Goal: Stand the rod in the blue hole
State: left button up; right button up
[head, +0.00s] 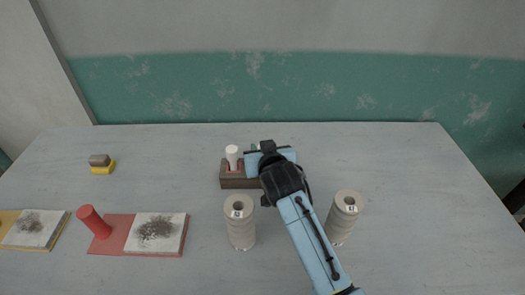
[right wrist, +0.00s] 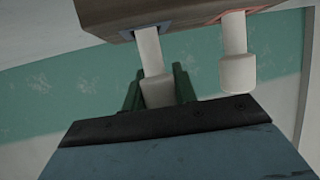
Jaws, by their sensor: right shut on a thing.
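A dark brown block (head: 238,181) stands at the middle of the table; its underside-up image also shows in the right wrist view (right wrist: 185,12). A white rod with a thicker head (right wrist: 151,50) has its thin end at the block's blue-rimmed hole (right wrist: 130,32) and appears to be in it; how deep I cannot tell. My right gripper (right wrist: 158,88) is shut on this rod's head with green fingers. In the head view my right gripper (head: 254,148) hides most of this rod. A second white rod (head: 232,156) stands in the red-rimmed hole, apart from my gripper. My left gripper is out of view.
The back right table is clear.

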jog(key=shift+f, duration=0.15)
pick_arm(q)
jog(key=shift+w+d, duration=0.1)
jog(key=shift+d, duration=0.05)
pick_arm(e)
jog(key=o, duration=1)
jog(key=shift+r, duration=0.2)
jog(key=shift+s+r, duration=0.1)
jog(key=shift+s, duration=0.3)
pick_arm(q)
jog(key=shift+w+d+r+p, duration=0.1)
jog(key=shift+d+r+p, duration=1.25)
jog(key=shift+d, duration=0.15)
pick_arm(e)
jog(key=shift+v, duration=5.6)
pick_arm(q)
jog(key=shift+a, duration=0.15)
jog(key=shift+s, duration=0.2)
